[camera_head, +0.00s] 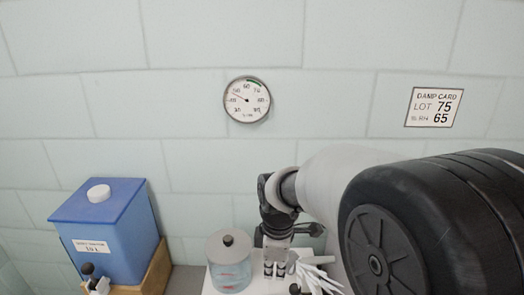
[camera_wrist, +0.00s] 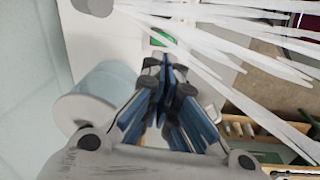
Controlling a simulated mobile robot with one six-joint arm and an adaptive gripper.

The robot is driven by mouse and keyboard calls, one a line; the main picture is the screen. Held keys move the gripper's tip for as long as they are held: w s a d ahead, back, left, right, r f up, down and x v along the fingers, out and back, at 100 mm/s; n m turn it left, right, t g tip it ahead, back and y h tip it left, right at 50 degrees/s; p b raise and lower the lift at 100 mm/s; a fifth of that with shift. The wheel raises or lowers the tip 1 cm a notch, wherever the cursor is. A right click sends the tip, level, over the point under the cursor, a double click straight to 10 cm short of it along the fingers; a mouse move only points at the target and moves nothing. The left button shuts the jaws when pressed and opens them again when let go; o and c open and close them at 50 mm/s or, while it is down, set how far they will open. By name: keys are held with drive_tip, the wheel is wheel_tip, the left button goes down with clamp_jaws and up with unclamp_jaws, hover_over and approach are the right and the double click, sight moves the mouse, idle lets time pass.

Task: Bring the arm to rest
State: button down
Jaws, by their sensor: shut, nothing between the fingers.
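My gripper (camera_wrist: 166,68) is shut and empty in the wrist view, with its fingertips together. In the head view my gripper (camera_head: 275,262) points down just right of the glass jar, and its tips are hard to make out. My arm reaches in from the right and bends down at the wrist. White strands (camera_wrist: 225,38) fan out beyond and to the right of the fingers in the wrist view. They also show as a white bundle (camera_head: 316,274) right of the gripper in the head view. I cannot tell whether the fingers touch any strand.
A lidded glass jar (camera_head: 230,272) stands close left of my gripper. A blue tank (camera_head: 108,235) with a white cap sits on a wooden stand at the left. A round dial (camera_head: 247,99) and a damp card (camera_head: 433,107) hang on the tiled wall. A wooden rack (camera_wrist: 265,143) lies at lower right.

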drive_tip(key=s+d+r+m+t+b, duration=0.1)
drive_tip(key=s+d+r+m+b, duration=0.1)
drive_tip(key=s+d+r+m, duration=0.3)
drive_tip(key=s+d+r+m+t+b, duration=0.1)
drive_tip(key=s+d+m, duration=0.15)
drive_tip(key=s, duration=0.35)
drive_tip(key=s+d+f+m+t+b, duration=0.1)
drive_tip(key=s+d+f+m+b, duration=0.1)
drive_tip(key=s+m, duration=0.7)
drive_tip(key=shift+s+d+t+b, duration=0.45)
drive_tip(key=shift+s+d, duration=0.3)
drive_tip(key=shift+s, duration=0.35)
